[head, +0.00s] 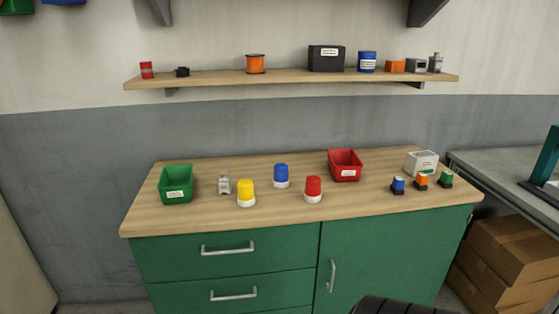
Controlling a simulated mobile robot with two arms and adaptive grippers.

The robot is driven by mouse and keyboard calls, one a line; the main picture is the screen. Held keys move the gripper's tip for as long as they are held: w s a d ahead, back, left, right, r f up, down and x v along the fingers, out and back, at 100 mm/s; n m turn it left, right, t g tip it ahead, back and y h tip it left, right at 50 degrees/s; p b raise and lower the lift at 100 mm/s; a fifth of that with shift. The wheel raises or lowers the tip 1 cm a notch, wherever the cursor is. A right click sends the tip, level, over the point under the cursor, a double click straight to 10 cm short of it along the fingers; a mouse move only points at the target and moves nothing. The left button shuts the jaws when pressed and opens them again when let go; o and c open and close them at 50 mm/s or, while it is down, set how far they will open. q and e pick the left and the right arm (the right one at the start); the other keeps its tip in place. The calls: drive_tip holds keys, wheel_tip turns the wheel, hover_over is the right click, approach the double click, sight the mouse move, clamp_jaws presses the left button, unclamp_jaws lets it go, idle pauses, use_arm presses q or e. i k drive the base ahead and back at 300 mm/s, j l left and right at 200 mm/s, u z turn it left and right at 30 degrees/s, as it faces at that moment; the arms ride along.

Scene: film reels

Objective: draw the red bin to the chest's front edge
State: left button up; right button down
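The red bin (345,174) stands upright on the wooden top of the green chest (290,205), toward the back and right of the middle. It is open at the top, looks empty and has a white label on its front. Bare wood lies between it and the chest's front edge. Neither of my grippers shows in the head view, and nothing is touching the bin.
A red-and-white beacon (313,189) stands in front and left of the bin, a blue one (281,176) to its left. Small switches (397,186) and a grey box (421,162) stand right. A loaded shelf (290,77) hangs above.

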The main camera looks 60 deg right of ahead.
sight(343, 165)
drive_tip(key=z, duration=2.3)
drive_tip(key=i+j, duration=0.05)
